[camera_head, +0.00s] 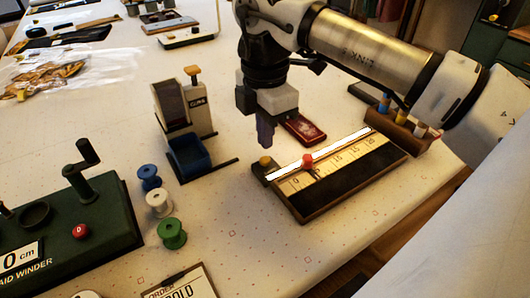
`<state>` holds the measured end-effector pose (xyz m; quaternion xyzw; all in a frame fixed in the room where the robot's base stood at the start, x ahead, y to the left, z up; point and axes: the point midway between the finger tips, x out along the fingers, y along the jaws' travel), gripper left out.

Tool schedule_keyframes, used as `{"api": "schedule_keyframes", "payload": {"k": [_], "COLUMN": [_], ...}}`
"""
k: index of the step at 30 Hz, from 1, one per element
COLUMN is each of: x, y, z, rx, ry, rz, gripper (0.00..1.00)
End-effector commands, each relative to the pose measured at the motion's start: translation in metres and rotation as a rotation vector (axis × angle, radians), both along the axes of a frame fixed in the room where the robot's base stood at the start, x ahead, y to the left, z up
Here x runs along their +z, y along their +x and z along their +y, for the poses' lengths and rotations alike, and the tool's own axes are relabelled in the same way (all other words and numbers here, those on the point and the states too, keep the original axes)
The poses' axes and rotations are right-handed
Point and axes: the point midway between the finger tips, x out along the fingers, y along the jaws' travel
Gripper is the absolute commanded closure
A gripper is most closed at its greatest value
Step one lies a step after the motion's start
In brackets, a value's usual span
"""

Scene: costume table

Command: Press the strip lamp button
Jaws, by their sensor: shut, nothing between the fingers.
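A dark wooden board (345,180) with a numbered scale lies on the table at the right. A bright white strip (325,153) runs along its back edge and looks lit. A yellow button (265,161) sits on a small dark block at the strip's left end. A red knob (307,161) stands on the scale. My gripper (265,140) points down with its fingers shut and empty. In the picture its tips are just above the yellow button; I cannot tell the exact gap, but no contact shows.
A dark red tin (304,129) lies close to the right of my gripper. A dispenser with a blue bin (190,155) stands to the left, near blue, white and green spools (172,233). A green winder (75,225) is at the far left. A peg rack (402,124) stands behind the board's right end.

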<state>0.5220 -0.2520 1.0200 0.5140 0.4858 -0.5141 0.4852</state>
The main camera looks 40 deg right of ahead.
Motion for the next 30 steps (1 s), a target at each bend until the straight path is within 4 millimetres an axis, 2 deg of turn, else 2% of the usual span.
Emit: {"api": "schedule_keyframes", "payload": {"k": [15, 25, 30], "x": [0.033, 0.033, 0.024], "y": [-0.001, -0.001, -0.001], "z": [-0.001, -0.001, -0.001], "rx": [-0.004, -0.004, -0.004], "ry": [-0.006, -0.007, -0.007], "rz": [-0.001, -0.003, -0.003], "gripper": [1.00, 1.00, 1.00]}}
